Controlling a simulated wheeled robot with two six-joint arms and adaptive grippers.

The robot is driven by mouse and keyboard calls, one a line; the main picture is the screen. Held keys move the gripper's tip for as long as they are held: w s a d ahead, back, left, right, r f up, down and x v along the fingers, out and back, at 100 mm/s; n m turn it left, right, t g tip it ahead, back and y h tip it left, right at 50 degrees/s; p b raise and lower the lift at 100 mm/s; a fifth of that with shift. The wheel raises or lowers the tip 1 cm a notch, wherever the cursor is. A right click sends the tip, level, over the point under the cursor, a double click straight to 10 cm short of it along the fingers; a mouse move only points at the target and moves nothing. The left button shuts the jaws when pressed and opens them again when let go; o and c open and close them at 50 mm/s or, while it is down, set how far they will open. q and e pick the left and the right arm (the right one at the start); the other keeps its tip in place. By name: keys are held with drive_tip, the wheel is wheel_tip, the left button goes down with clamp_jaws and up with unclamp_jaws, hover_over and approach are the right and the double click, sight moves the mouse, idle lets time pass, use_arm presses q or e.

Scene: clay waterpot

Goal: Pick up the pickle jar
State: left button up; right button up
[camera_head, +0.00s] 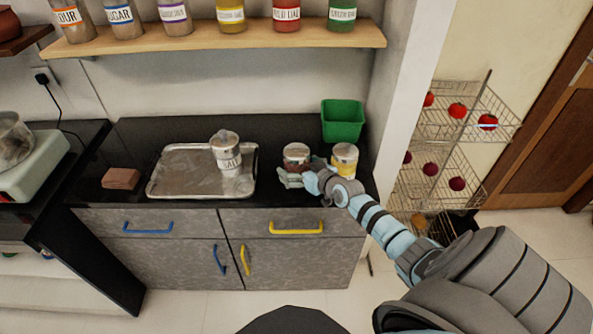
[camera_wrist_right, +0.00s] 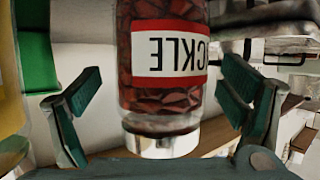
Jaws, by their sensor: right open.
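The pickle jar (camera_head: 296,152) stands on the dark counter, between the metal tray and a yellow-labelled jar. In the right wrist view the pickle jar (camera_wrist_right: 165,90) shows dark red contents and a red and white label, upside down. My right gripper (camera_head: 300,173) is at the jar's near side in the head view. In the wrist view the open right gripper (camera_wrist_right: 160,72) has a finger on each side of the jar, with a visible gap at both sides. My left gripper is not in view.
The yellow-labelled jar (camera_head: 344,158) stands close to the right of the pickle jar, with a green bin (camera_head: 342,119) behind. A metal tray (camera_head: 180,185) bearing a salt jar (camera_head: 226,150) lies left. A wooden shelf (camera_head: 220,38) with several jars hangs above.

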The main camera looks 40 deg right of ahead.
drive_tip(key=shift+w+f, duration=0.5)
drive_tip(key=shift+w, duration=0.05)
drive_tip(key=shift+w+r, duration=0.1)
drive_tip(key=shift+w, duration=0.1)
drive_tip(key=shift+r, duration=0.1)
drive_tip(key=c, duration=1.9)
